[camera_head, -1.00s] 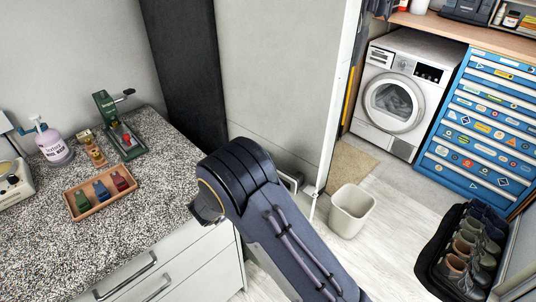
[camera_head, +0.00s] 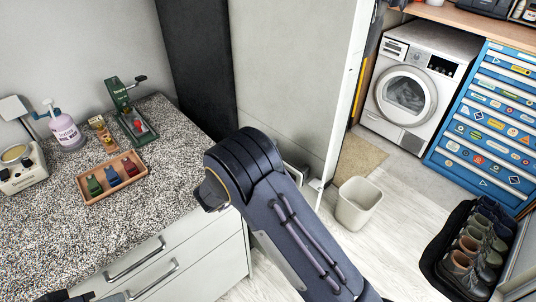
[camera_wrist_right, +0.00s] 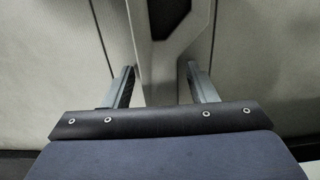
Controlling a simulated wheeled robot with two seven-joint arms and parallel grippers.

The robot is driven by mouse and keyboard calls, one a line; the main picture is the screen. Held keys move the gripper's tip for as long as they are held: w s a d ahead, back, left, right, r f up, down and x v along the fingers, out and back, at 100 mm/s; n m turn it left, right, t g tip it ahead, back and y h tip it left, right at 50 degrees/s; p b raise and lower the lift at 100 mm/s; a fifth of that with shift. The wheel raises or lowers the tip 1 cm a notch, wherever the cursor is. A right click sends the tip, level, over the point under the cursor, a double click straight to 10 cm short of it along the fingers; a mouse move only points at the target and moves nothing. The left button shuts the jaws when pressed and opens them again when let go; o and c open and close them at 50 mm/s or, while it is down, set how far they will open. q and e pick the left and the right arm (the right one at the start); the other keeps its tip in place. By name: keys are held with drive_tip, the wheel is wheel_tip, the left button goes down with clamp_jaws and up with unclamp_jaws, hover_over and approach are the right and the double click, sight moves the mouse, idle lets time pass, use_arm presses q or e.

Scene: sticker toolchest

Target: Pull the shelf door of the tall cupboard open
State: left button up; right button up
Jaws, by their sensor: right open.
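The tall cupboard (camera_head: 285,70) has a pale grey front, crossed by a thin seam, in the middle of the head view. My right arm covers its lower part, and most of my right gripper is hidden behind the arm. In the right wrist view my right gripper (camera_wrist_right: 160,68) is open, with one finger on each side of a grey handle-like piece (camera_wrist_right: 160,75) against the pale panel. I cannot tell whether the fingers touch it. A dark piece, likely my left gripper (camera_head: 98,297), just enters at the bottom left edge; its jaws are unclear.
A speckled counter (camera_head: 70,230) with a wooden tray (camera_head: 95,198) and bottles stands left. A waste bin (camera_head: 357,203) stands on the floor right of my arm. A washing machine (camera_head: 405,95), blue tool chest (camera_head: 490,130) and shoe tray (camera_head: 437,262) lie farther right.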

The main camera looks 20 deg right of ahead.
drive_tip(key=b+v, duration=0.1)
drive_tip(key=v, duration=0.7)
drive_tip(key=shift+f, duration=0.1)
idle(0.4)
